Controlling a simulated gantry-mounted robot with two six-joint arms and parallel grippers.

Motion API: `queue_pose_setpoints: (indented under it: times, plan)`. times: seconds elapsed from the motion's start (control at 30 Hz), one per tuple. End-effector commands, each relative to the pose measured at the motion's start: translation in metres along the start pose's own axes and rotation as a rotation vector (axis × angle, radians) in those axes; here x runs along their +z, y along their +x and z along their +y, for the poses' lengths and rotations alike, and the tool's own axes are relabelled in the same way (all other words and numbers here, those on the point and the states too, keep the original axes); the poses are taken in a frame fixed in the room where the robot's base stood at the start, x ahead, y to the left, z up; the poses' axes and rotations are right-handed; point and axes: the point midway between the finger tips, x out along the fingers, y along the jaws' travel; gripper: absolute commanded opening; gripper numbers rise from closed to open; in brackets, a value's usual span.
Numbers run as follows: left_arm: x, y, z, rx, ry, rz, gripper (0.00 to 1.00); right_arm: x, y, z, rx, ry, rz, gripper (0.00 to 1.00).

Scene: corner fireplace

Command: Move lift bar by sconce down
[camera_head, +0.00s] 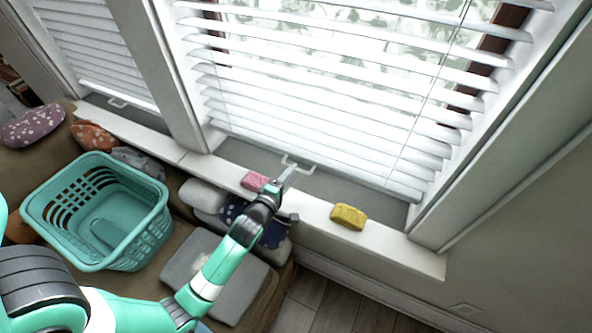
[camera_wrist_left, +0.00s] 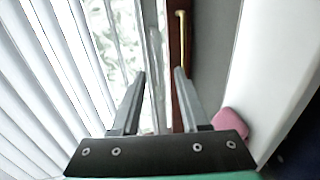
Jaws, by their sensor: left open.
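A small pale U-shaped bar (camera_head: 300,166) sits under the lower edge of the larger window's blind in the head view. A similar pale bar (camera_head: 118,102) shows under the left window's blind. No sconce is in view. My left gripper (camera_head: 290,174) is over the sill with its fingertips at the larger window's bar; contact cannot be told. In the left wrist view the gripper (camera_wrist_left: 158,75) is open and empty. A brass-coloured bar (camera_wrist_left: 181,55) on a brown frame shows beyond its right finger; whether it is the same bar is unclear. My right gripper is out of view.
A pink sponge (camera_head: 254,181) lies on the white sill (camera_head: 395,245) beside my left gripper, and a yellow sponge (camera_head: 348,216) lies to its right. White slatted blinds (camera_head: 310,100) hang close to the gripper. A teal basket (camera_head: 150,235) stands on the brown seat with cushions around it.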

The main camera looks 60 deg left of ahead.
Motion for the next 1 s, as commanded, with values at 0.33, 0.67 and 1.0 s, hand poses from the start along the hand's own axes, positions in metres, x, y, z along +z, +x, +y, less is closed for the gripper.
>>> queue_pose_setpoints:
  times: [0.33, 0.67, 1.0]
  plan:
    - [0.0, 0.04, 0.0, 0.0, 0.002, 0.0, 0.45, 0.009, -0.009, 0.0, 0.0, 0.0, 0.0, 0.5]
    - [0.0, 0.039, 0.0, 0.0, 0.001, 0.0, 0.21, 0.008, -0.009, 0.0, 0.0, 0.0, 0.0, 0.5]
    - [0.0, 0.039, 0.0, 0.0, 0.001, 0.0, 0.0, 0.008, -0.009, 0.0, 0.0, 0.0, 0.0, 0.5]
